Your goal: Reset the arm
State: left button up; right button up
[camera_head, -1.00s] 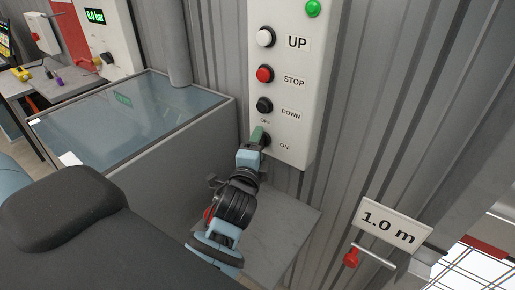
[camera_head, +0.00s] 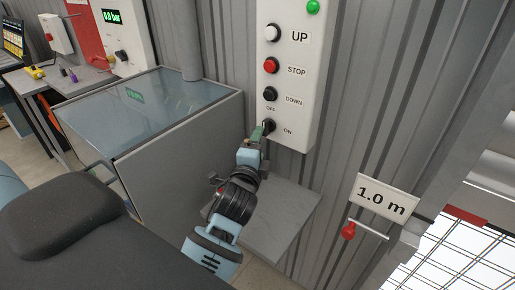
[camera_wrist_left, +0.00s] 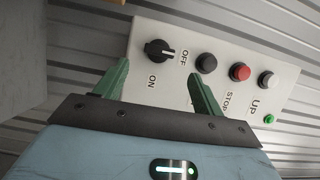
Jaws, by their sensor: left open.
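My left gripper (camera_head: 259,133) is in front of the lower end of a white control panel (camera_head: 289,75). In the left wrist view its two green fingers (camera_wrist_left: 158,92) are spread apart with nothing between them. The black OFF/ON knob (camera_wrist_left: 158,51) lies beyond the fingertips, and a gap shows between them and the knob. The knob's white mark points toward OFF. In the head view the knob (camera_head: 269,125) is right beside the fingertips. My right gripper is not in view.
The panel also carries white UP, red STOP (camera_head: 271,65) and black DOWN buttons and a green lamp. A glass-topped grey cabinet (camera_head: 180,130) stands left of my arm. A grey shelf (camera_head: 285,215) lies below it. A "1.0 m" sign (camera_head: 383,197) with a red-handled lever (camera_head: 349,231) is at right.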

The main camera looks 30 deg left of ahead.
pick_arm(q)
jog(key=shift+w+a+f, duration=0.1)
jog(key=shift+w, duration=0.05)
jog(key=s+d+f+n+g+h, duration=0.25)
jog(key=s+f+n+g, duration=0.5)
jog(key=s+f, duration=0.9)
jog(key=s+d+f+n+g+h, duration=0.1)
jog(key=s+d+f+n+g, duration=0.15)
jog(key=s, duration=0.35)
jog(key=s+d+f+n+g+h, duration=0.1)
jog(key=s+f+g, duration=0.15)
jog(key=s, duration=0.45)
jog(key=s+d+f+n+g+h, duration=0.1)
jog(key=s+f+g, duration=0.15)
jog(key=s, duration=0.35)
jog(key=w+d+f+t+h, duration=0.1)
jog(key=w+d+f+t, duration=0.1)
jog(key=w+f+t, duration=0.4)
jog(key=shift+d+f+t, duration=0.25)
jog(key=shift+f+t, duration=0.45)
jog(key=shift+f, duration=0.65)
jog(key=shift+h, duration=0.35)
